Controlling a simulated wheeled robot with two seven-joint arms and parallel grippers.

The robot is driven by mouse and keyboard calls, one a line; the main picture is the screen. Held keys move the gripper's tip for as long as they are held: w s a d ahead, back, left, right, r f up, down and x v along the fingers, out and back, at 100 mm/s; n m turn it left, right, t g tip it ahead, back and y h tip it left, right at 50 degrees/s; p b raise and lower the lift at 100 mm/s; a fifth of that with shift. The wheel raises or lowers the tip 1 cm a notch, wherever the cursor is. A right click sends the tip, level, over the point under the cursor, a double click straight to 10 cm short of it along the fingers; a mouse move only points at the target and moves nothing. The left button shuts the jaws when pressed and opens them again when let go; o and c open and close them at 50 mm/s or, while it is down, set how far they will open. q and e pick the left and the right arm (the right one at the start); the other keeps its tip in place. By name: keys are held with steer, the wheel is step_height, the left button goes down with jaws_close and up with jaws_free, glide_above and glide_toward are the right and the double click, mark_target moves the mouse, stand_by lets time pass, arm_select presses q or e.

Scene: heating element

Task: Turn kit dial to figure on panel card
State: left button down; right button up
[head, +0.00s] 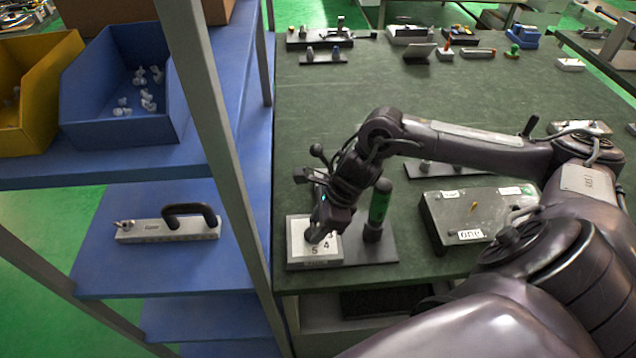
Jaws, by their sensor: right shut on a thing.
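The kit dial's white plate (298,246) is a small square face near the front left edge of the green table, with the figures 3, 4 and 5 readable on its right and lower part. My right gripper (317,233) points down onto the middle of this plate. It is shut on the dial's knob, which the fingers mostly hide, so its pointing direction cannot be told. A grey panel box (450,222) stands to the right. Its front card (470,235) reads "one". Two more cards (450,196) at its back are too small to read. My left gripper is out of view.
A green-handled tool (379,205) stands upright close to the right of my gripper, on the kit's dark base (375,272). A blue shelf (140,265) with a black-handled block (170,226) and bins (120,85) is at the left. The table's middle (320,110) is clear.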

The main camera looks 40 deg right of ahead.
steer(key=m+t+b, duration=0.1)
steer(key=m, duration=0.1)
steer(key=shift+a+m, duration=0.1)
steer(key=shift+m, duration=0.2)
steer(key=shift+s+m+h, duration=0.1)
steer(key=shift+m+h, duration=0.4)
steer(key=shift+m, duration=0.4)
steer(key=shift+a+r+m+t+h, duration=0.15)
steer(key=shift+m+t+h, duration=0.2)
steer(key=shift+m, duration=0.55)
steer(key=shift+a+r+m+h+p, duration=0.1)
steer(key=shift+m+h+p, duration=0.25)
steer(key=shift+m, duration=0.95)
steer(key=m+h+p, duration=0.1)
steer(key=m+p, duration=0.1)
steer(key=m+h+p, duration=0.1)
steer(key=m+p, duration=0.1)
steer(key=p, duration=0.1)
steer(key=m+h+p, duration=0.1)
steer(key=m+p, duration=0.1)
steer(key=p, duration=0.1)
steer(key=shift+a+r+m, duration=0.15)
steer(key=shift+a+m, duration=0.15)
steer(key=shift+m, duration=0.1)
steer(key=shift+f+m+h+p, duration=0.2)
steer(key=shift+m+h+p, duration=0.1)
steer(key=shift+m+p, duration=0.8)
